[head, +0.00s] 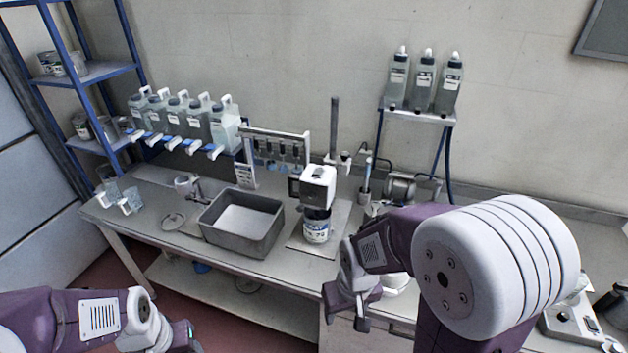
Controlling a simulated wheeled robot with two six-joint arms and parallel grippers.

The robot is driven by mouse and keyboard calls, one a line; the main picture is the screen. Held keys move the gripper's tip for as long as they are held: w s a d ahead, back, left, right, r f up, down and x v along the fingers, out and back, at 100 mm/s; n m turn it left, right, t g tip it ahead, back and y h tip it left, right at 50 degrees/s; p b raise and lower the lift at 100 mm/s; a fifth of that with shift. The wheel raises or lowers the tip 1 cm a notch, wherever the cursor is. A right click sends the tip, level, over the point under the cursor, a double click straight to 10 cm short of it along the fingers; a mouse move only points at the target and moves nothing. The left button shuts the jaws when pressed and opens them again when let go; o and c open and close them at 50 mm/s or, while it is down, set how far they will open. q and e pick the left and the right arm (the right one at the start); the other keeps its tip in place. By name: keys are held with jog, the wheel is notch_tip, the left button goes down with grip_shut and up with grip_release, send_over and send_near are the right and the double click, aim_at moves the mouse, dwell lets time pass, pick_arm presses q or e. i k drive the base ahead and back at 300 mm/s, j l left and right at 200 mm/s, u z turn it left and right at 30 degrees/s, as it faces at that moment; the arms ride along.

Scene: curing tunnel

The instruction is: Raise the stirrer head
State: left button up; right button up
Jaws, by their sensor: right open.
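The stirrer stands on the bench right of the grey sink, with a thin dark upright post (334,125) behind it. Its white stirrer head (318,183) sits low, directly over a labelled can (317,231); a dark part joins them, and I cannot see inside the can. My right gripper (347,312) is open in front of the bench edge, below and right of the can, apart from the stirrer. My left gripper (190,345) is at the bottom edge, far from the stirrer; its fingers are too small and cut off to read.
A grey sink (212,211) is set left of the stirrer. Several bottles (190,116) line a rack behind it. Three bottles (424,80) stand on a wall shelf at right. A motor-like device (398,188) sits right of the stirrer. Glass beakers (122,195) stand at the left end.

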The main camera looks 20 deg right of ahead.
aim_at(324, 186)
jog(key=i+j+z, duration=0.35)
jog(key=j+z, duration=0.15)
jog(key=j, duration=0.15)
jog(key=i+j+z, duration=0.25)
jog(key=j, duration=0.15)
jog(key=j+z, duration=0.25)
jog(key=j, duration=0.15)
jog(key=i+j+z, duration=0.15)
jog(key=i+z, duration=0.2)
jog(key=i+j+z, duration=0.2)
jog(key=i+z, duration=0.15)
